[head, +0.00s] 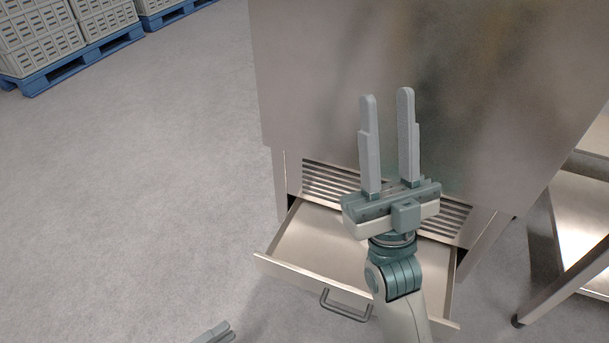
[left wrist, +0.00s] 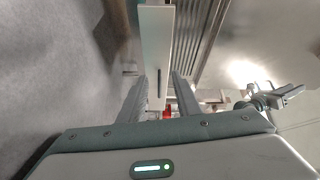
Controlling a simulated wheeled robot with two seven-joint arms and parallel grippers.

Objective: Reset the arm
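My right gripper (head: 387,93) is raised in the middle of the head view, its two fingers apart and empty. It stands in front of the metal cabinet's face and above the open drawer. Only a fingertip part of my left gripper (head: 215,333) shows at the bottom edge of the head view, left of the drawer. In the left wrist view the left gripper's (left wrist: 160,78) two fingers are apart, with nothing held between them. My right gripper (left wrist: 275,97) also shows at the right of that view.
A steel cabinet (head: 330,60) with a vent grille has its drawer (head: 310,245) pulled out; the visible part inside is empty. The drawer has a dark handle (head: 345,306). A metal shelf stand (head: 580,215) is at the right. Grey crates (head: 40,40) sit on blue pallets; the left floor is clear.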

